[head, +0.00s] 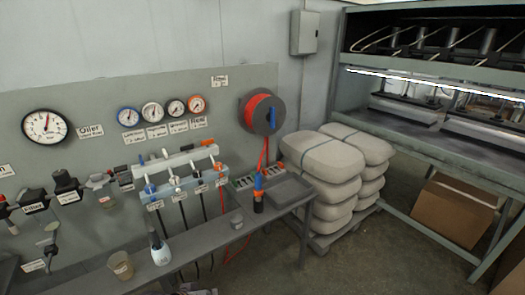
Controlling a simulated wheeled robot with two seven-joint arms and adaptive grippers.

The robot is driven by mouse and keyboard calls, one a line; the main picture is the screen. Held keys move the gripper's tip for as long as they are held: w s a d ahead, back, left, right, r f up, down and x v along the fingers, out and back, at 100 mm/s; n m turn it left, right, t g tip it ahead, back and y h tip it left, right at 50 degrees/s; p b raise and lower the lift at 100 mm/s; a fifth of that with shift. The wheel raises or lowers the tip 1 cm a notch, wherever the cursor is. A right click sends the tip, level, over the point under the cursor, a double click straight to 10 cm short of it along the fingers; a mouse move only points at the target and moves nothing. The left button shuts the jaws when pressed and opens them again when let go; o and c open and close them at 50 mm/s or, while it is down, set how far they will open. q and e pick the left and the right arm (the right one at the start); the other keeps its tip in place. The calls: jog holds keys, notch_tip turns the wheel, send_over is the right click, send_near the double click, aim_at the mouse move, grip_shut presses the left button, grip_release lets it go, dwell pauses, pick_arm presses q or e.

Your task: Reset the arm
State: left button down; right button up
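Neither of my grippers can be made out in the head view. A small grey piece shows at the bottom edge, left of centre, but it is too cut off to tell what it is. No arm link of mine is clearly visible.
A narrow grey bench (190,241) carries a tan cup (120,266), a white bottle (160,252) and a grey tray (287,190). Gauges, valves and a red hose reel (262,112) line the wall. Stacked sacks (325,160), a press (440,130) and a cardboard box (452,209) stand right.

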pick_arm(q)
jog(key=s+a+m+g+y, duration=0.3)
jog(key=s+a+y, duration=0.1)
jog(key=s+a, duration=0.4)
notch_tip(320, 180, down, 32)
jog(key=s+a, duration=0.1)
jog(key=s, duration=0.1)
jog(key=s+a+f+g, duration=0.1)
jog(key=s+a+f, duration=0.3)
jog(key=s+f, duration=0.6)
jog(key=s+a+f, duration=0.4)
jog(key=s+f, duration=0.6)
jog(key=s, duration=0.1)
jog(key=shift+s+f+g, duration=0.25)
jog(key=shift+s+g, duration=0.05)
jog(key=shift+g, duration=0.1)
pick_arm(e)
jog(key=shift+s+a+f, duration=0.15)
jog(key=shift+s, duration=0.35)
jog(key=shift+s+a+f, duration=0.15)
jog(key=shift+s, duration=0.35)
jog(key=shift+d, duration=0.15)
